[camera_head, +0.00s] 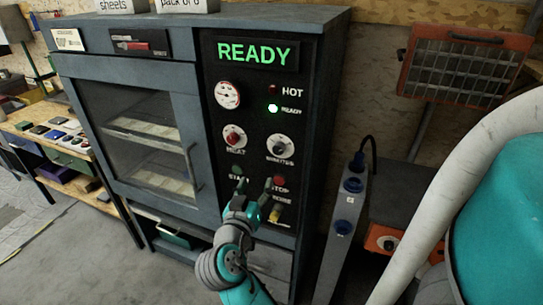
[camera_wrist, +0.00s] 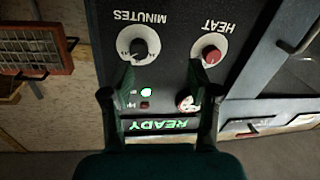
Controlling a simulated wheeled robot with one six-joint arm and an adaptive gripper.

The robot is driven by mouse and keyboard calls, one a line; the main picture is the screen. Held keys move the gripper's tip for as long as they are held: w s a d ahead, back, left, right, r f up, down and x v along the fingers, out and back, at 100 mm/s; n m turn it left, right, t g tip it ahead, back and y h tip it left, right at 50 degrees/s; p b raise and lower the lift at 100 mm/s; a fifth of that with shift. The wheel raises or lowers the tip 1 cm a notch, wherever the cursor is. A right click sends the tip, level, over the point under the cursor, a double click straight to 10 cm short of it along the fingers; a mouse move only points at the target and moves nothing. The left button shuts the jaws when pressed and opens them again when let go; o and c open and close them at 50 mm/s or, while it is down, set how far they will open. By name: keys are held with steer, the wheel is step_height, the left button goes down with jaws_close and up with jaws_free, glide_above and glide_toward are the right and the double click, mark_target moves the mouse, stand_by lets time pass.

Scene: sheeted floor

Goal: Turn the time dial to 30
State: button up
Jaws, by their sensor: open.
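The time dial, marked MINUTES (camera_head: 279,146), is a round knob with a pale ring and dark centre on the oven's black control panel, right of the red-centred HEAT dial (camera_head: 233,137). In the wrist view, the panel is upside down, with the MINUTES dial (camera_wrist: 138,45) left of the HEAT dial (camera_wrist: 210,53). Its scale marks are too small to read. My gripper (camera_head: 254,188) is open and empty in front of the panel, lower than the dials in the head view. Its fingers (camera_wrist: 161,78) are spread apart in the wrist view, with neither dial between them.
The panel carries a green READY display (camera_head: 252,53), a gauge (camera_head: 227,94) and a lit green lamp (camera_head: 272,108). START and STOP controls are partly behind my gripper. The oven's window door (camera_head: 145,130) is at left, and an orange-framed heater (camera_head: 462,65) at right.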

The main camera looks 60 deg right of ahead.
mark_target(277, 151)
steer(key=d+r+m+g, duration=0.1)
steer(key=d, duration=0.2)
steer(key=d+r+m, duration=0.1)
steer(key=d, duration=0.3)
steer(key=d+r+g, duration=0.1)
steer(key=d, duration=0.3)
steer(key=shift+s+d+r+m+g+h, duration=0.2)
steer(key=shift+m+g+h, duration=0.1)
steer(key=shift+m+h, duration=0.1)
steer(key=shift+c, duration=0.3)
jaws_close()
